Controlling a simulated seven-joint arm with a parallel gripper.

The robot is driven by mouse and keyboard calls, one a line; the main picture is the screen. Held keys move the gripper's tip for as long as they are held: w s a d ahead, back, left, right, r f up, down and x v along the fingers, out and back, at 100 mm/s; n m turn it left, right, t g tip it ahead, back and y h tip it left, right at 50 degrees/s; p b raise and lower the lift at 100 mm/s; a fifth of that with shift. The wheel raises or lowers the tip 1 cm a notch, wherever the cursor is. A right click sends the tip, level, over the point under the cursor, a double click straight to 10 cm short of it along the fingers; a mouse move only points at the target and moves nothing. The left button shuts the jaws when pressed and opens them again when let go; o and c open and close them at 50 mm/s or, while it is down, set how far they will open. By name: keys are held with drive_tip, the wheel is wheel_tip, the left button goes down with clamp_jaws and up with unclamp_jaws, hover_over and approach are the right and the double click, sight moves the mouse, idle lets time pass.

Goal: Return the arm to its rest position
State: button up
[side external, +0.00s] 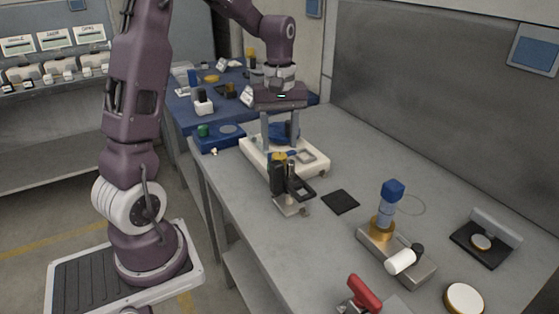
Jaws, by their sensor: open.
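My gripper (281,146) hangs from my purple arm, pointing down over the white tray-like base (313,165) on the grey bench. Its two grey fingers are apart, and I see nothing held between them. A blue round part (287,131) shows behind and between the fingers; I cannot tell whether they touch it. The lower fingertips are close to the white base and partly hidden by the black-and-yellow fixture in front.
A black fixture (278,178) stands just in front of the white base. A black pad (341,201), a blue-capped column (391,190) on a metal block, a red-handled clamp (364,294) and a round disc (464,299) lie nearer. A blue table (187,117) with several items is behind.

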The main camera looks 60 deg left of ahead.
drive_tip(key=s+d+r+m+t, duration=0.3)
drive_tip(key=s+d+r+m, duration=0.55)
drive_tip(key=d, duration=0.35)
drive_tip(key=s+d+m+t, duration=0.2)
drive_tip(key=s+d+m, duration=0.2)
drive_tip(key=s, duration=0.6)
drive_tip(key=shift+d+m+t, duration=0.3)
drive_tip(key=shift+d+m, duration=0.05)
drive_tip(key=shift+m, duration=0.3)
